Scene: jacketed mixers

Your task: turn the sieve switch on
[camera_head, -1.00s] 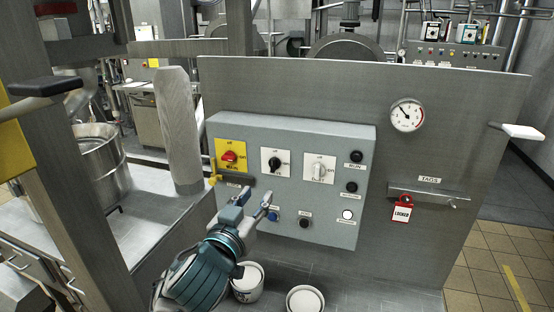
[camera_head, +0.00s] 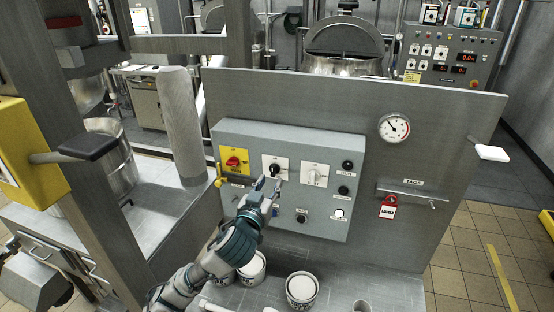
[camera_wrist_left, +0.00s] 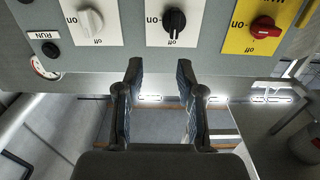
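A grey control panel (camera_head: 335,145) carries three rotary switches: a red one on a yellow plate (camera_head: 236,161), a black one (camera_head: 274,169) and a pale grey one (camera_head: 313,177) on white plates. Their name labels are too small to read, so I cannot tell which is the sieve switch. In the left wrist view the black knob (camera_wrist_left: 174,21) and pale knob (camera_wrist_left: 90,20) have handles in line with "off"; the red knob (camera_wrist_left: 264,28) also shows. My left gripper (camera_head: 268,184) is open and empty, just below the black knob, apart from it. My right gripper is out of view.
Several push buttons and lamps, including a white lamp (camera_head: 339,213), share the panel. A gauge (camera_head: 394,128) and a red lock with a tag (camera_head: 388,208) are to the right. White-lidded tubs (camera_head: 302,290) stand below.

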